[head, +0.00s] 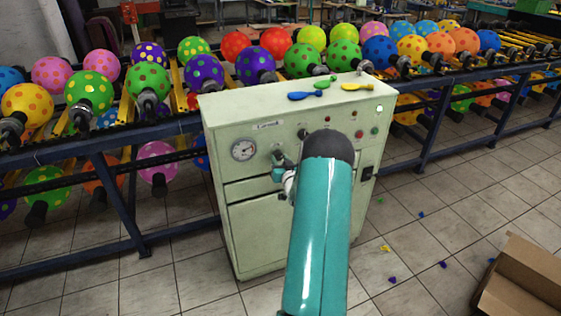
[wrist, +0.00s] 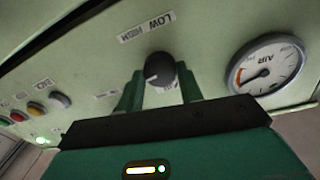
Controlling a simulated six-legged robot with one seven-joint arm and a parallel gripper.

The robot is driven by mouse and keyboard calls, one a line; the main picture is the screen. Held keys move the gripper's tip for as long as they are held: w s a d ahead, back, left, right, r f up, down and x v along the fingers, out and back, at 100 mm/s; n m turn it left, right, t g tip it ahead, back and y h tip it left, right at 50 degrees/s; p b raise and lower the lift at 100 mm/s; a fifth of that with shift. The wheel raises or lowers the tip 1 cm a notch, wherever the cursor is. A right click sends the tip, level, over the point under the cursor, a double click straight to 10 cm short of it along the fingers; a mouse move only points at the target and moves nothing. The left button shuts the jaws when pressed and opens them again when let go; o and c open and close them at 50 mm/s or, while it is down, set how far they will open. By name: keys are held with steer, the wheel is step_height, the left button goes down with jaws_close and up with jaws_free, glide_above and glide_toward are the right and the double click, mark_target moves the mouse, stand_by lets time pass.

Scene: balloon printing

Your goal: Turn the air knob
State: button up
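The air knob (wrist: 160,70) is a round black knob with a pale pointer mark on the machine's pale green front panel. It sits beside the round AIR gauge (wrist: 266,66), whose needle is red-tipped or lies near a red arc. In the head view the gauge (head: 244,150) is on the left of the panel. My gripper (wrist: 161,80) is open, with one green finger on each side of the knob and small gaps that look clear. I cannot tell whether a finger touches it. In the head view my teal arm partly covers the gripper (head: 283,178).
The green machine (head: 250,225) has several lights and buttons on its right side and flat balloons (head: 357,87) on top. Racks of dotted balloons (head: 90,91) stand behind it. A cardboard box (head: 525,280) is on the floor at lower right.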

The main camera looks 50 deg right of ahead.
steer(key=shift+n, duration=0.4)
steer(key=n, duration=0.4)
steer(key=shift+n, duration=0.4)
steer(key=n, duration=0.5)
steer(key=shift+f+n+t, duration=0.1)
steer(key=shift+n+t, duration=0.2)
steer(key=shift+n, duration=0.1)
steer(key=n, duration=0.5)
steer(key=shift+n, duration=0.3)
steer(key=n, duration=0.3)
steer(key=n+y, duration=0.1)
steer(key=n, duration=0.2)
steer(key=shift+s+d+n+t, duration=0.1)
steer(key=shift+n+t, duration=0.2)
steer(key=o, duration=1)
